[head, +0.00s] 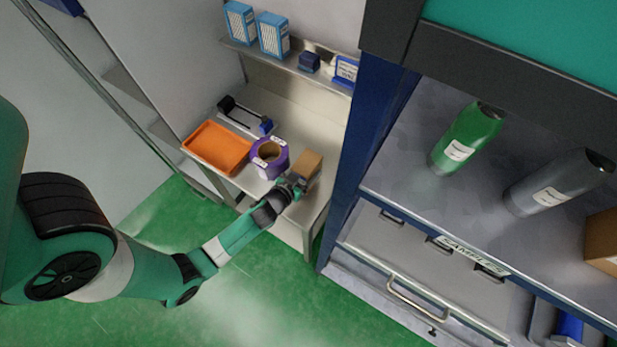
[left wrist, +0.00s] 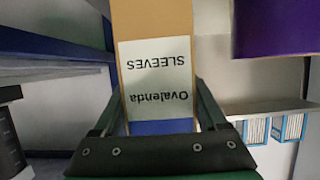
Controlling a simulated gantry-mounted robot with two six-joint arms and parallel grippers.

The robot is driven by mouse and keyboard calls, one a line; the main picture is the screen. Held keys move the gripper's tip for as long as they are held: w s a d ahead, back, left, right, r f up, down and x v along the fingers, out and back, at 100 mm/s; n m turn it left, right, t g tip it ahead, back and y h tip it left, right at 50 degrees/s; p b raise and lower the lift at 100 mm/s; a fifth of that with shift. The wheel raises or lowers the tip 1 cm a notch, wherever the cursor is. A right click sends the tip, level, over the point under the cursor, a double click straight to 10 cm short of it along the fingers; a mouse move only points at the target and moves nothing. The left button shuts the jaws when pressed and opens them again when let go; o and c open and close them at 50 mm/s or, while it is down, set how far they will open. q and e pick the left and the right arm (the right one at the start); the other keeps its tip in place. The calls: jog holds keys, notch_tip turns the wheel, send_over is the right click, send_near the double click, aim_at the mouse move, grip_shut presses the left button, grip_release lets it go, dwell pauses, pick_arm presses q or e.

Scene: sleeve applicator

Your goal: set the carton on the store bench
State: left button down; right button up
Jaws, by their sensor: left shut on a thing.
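The carton is a small brown box (head: 307,166) at the right end of the store bench (head: 312,208) in the head view. In the left wrist view the carton (left wrist: 150,22) fills the middle, with a white label reading "Ovalenda SLEEVES" upside down. My left gripper (head: 296,183) is shut on the carton, with a finger on each side of it in the wrist view. I cannot tell whether the carton touches the bench top. My right gripper is in neither view.
A purple roll (head: 269,158) stands close left of the carton, with an orange tray (head: 217,148) further left. A shelf (head: 290,62) with blue-and-white boxes (head: 273,35) is behind. A blue cabinet (head: 372,140) with bottles rises close on the right.

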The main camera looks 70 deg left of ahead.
pick_arm(q)
jog(key=f+b, duration=0.2)
jog(key=f, duration=0.1)
jog(key=shift+w+f, duration=0.15)
jog(key=shift+w, duration=0.25)
jog(key=shift+s+f, duration=0.1)
jog(key=shift+f, duration=0.15)
jog(key=shift+r, duration=0.1)
